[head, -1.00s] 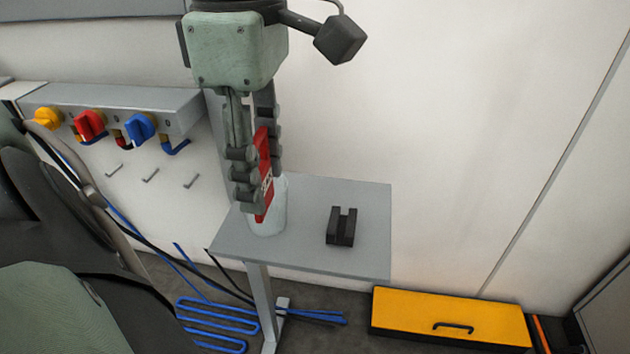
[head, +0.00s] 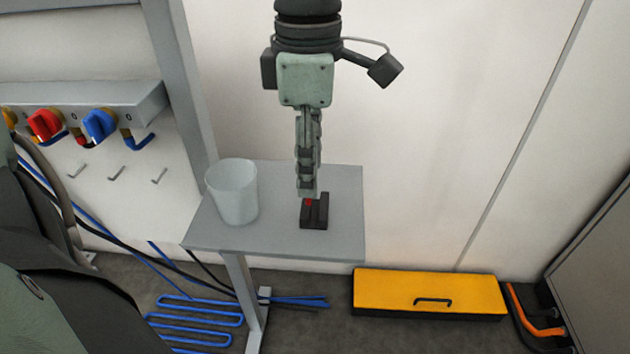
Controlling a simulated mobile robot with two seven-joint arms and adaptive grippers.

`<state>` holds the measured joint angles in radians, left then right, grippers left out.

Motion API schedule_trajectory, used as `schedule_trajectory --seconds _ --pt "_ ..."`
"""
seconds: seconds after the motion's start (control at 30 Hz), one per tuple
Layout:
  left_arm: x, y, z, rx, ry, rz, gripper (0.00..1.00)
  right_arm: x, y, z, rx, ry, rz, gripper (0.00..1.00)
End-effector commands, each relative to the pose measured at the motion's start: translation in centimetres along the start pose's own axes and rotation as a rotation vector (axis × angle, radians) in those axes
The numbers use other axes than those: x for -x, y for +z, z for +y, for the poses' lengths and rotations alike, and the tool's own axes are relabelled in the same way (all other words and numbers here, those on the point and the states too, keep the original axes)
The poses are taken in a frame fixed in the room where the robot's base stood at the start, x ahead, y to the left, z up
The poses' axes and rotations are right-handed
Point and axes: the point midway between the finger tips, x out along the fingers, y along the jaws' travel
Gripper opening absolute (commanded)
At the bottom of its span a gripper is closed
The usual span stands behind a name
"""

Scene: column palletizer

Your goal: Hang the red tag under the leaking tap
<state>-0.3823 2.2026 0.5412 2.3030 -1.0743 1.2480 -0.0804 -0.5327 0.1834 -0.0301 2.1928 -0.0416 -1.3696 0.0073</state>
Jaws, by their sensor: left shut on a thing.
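My left gripper (head: 308,193) points straight down over the small table and is shut on the red tag (head: 309,202). Only a small red patch of the tag shows at the fingertips; the fingers hide the rest. The tag's lower end is at the black slotted block (head: 317,217); I cannot tell if it sits in the slot. The taps on the grey wall panel have a yellow handle (head: 9,118) cut by the picture edge, a red handle (head: 44,125) and a blue handle (head: 100,124). No leak is clearly visible. My right gripper is not in view.
Below the taps are wall hooks (head: 116,173). A translucent cup (head: 233,191) stands on the grey table (head: 345,235), left of the block. A yellow case (head: 430,293) and blue hoses (head: 200,318) lie on the floor. The table's right side is clear.

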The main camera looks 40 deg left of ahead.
Motion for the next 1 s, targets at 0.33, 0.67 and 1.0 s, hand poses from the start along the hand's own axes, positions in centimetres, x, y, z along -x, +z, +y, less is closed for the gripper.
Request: schedule_trajectory --seconds 0.33,0.67,1.0 --pt "-2.9 0.6 0.5 -0.001 -0.005 0.001 0.21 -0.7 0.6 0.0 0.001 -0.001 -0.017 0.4" --pt "-4.2 0.6 0.6 -0.001 0.001 -0.001 0.21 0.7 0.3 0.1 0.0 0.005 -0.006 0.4" --pt "-4.5 0.6 0.6 -0.001 0.001 0.0 0.21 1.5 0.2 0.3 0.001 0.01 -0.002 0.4"
